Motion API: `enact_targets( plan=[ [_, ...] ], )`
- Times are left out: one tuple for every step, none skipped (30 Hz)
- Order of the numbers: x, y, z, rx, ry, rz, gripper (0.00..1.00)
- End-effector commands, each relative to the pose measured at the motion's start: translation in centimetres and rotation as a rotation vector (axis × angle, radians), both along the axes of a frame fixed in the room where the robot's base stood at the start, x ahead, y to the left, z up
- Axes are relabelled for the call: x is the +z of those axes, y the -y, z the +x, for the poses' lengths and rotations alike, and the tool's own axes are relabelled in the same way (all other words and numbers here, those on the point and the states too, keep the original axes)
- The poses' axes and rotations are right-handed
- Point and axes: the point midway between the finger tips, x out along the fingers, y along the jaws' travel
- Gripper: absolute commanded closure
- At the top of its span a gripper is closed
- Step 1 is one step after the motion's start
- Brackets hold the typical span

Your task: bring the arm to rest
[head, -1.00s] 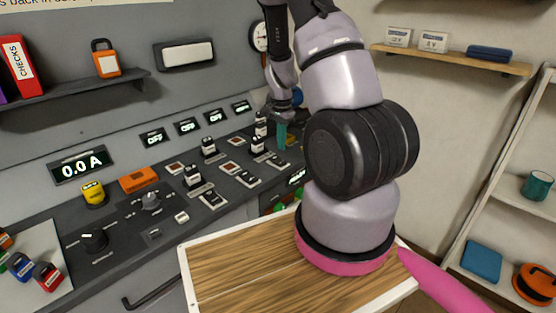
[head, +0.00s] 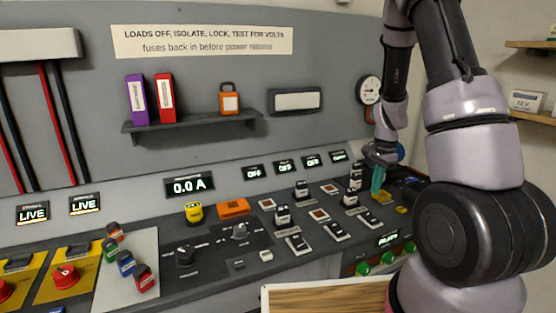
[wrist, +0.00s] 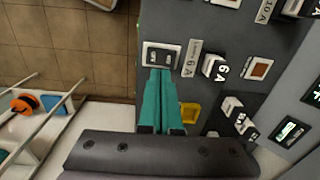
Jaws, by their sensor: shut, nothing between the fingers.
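My gripper (head: 378,180) has teal fingers and is at the right end of the sloped control panel (head: 215,285) in the head view. In the wrist view my gripper (wrist: 160,76) shows its two fingers together with nothing between them. The fingertips are at the lower edge of a small white-framed switch (wrist: 161,56); I cannot tell whether they touch it. My arm rises at the right of the head view and reaches down to the panel. A yellow part (wrist: 189,113) is just right of the fingers.
Fuse holders and switches (head: 283,215) stand on the panel left of my gripper. A shelf (head: 190,122) holds binders and an orange padlock (head: 229,98). Red isolators (head: 66,277) are at far left. A white rack (wrist: 50,125) stands at left in the wrist view, beside open tiled floor.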

Motion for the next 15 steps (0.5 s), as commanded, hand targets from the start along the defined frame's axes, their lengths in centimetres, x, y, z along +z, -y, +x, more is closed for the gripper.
enact_targets(
  plan=[
    [2.2, -0.7, 0.1, 0.027, 0.035, 0.015, 1.00],
    [3.5, -1.3, 0.1, 0.046, 0.054, 0.026, 1.00],
    [5.3, -2.0, -0.1, 0.074, 0.081, 0.039, 1.00],
    [6.7, -2.5, -0.3, 0.097, 0.102, 0.047, 1.00],
    [8.1, -3.0, -0.5, 0.122, 0.123, 0.055, 1.00],
    [9.9, -3.7, -1.0, 0.152, 0.150, 0.064, 1.00],
    [11.2, -4.2, -1.3, 0.177, 0.170, 0.069, 1.00],
    [12.5, -4.6, -1.7, 0.202, 0.191, 0.073, 1.00],
    [14.1, -5.2, -2.3, 0.234, 0.218, 0.078, 1.00],
    [15.4, -5.7, -2.8, 0.258, 0.238, 0.080, 1.00],
    [16.5, -6.1, -3.3, 0.284, 0.259, 0.079, 1.00],
    [18.1, -6.7, -4.1, 0.317, 0.285, 0.081, 1.00],
    [19.2, -7.1, -4.7, 0.343, 0.305, 0.078, 1.00],
    [20.3, -7.4, -5.4, 0.369, 0.326, 0.076, 1.00],
    [21.6, -8.0, -6.3, 0.401, 0.352, 0.072, 1.00]
  ],
)
